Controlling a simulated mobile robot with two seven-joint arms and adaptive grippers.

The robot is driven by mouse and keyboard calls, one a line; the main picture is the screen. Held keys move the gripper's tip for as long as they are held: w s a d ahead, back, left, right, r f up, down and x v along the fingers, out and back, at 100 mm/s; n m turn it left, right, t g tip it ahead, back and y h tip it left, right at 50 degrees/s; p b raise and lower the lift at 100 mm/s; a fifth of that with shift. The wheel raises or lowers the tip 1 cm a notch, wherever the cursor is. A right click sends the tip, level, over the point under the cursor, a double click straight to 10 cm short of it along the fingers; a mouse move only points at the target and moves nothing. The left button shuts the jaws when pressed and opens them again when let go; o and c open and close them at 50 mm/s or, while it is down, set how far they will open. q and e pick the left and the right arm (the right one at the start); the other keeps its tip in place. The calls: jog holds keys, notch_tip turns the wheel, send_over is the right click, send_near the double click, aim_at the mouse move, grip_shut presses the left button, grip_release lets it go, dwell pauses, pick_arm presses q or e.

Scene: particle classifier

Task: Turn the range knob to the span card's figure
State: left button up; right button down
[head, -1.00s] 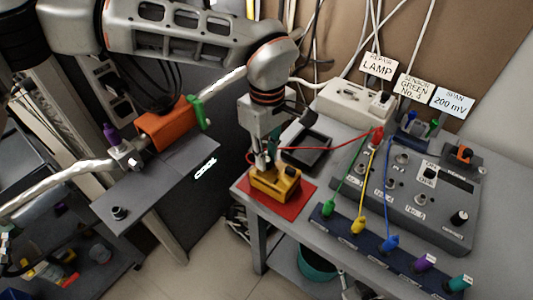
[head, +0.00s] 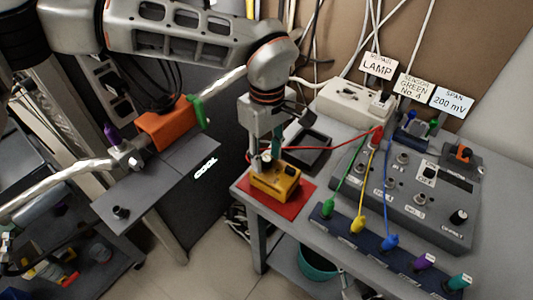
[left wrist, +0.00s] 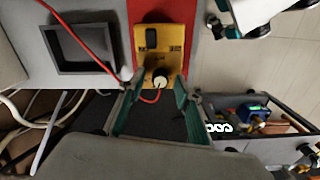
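The span card (head: 451,101) at the back right reads "200 mV". A small yellow box (head: 275,181) lies on a red mat (head: 292,208) at the table's left corner. It also shows in the left wrist view (left wrist: 173,42), with a dark knob (left wrist: 160,79) with a pale top at its near end. My left gripper (head: 266,157) points down over this box. In the left wrist view its teal fingers (left wrist: 154,92) are apart, with the knob between their tips; contact cannot be told. A pale and teal part at that view's top right may be my right gripper (left wrist: 238,22).
Coloured leads run to a dark plug strip (head: 372,246). A red lead passes beside the gripper. A black open tray (head: 306,152) lies behind the yellow box.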

aim_at(267, 158)
pick_arm(q)
notch_tip(267, 158, up, 12)
dwell(0.5)
dwell(0.4)
